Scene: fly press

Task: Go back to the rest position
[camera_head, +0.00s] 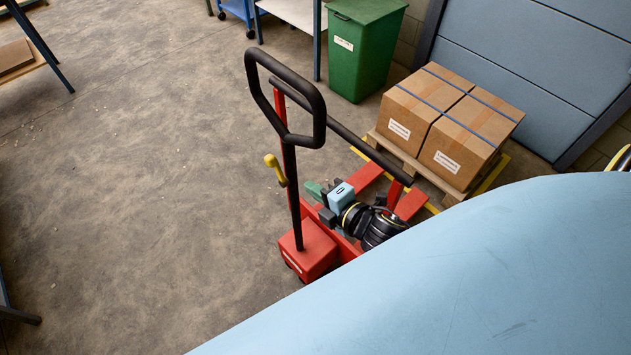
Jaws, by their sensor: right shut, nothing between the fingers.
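My right gripper (322,202) is in the middle of the view, over the red body of a pallet truck (312,252), to the right of its upright handle post. It is shut, with nothing held between its fingers. My right wrist, with a light blue block, a yellow ring and black ribbed joints, runs from it down to the right. The rest of that arm is hidden behind the large light blue part of my own body at the lower right. My left gripper is not in view.
The truck's black loop handle (318,104) rises close to my gripper. Two strapped cartons (432,110) stand on a wooden pallet (411,163) behind it. A green bin (362,55) and a blue-grey panel (515,65) stand at the back. The floor at left is largely clear.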

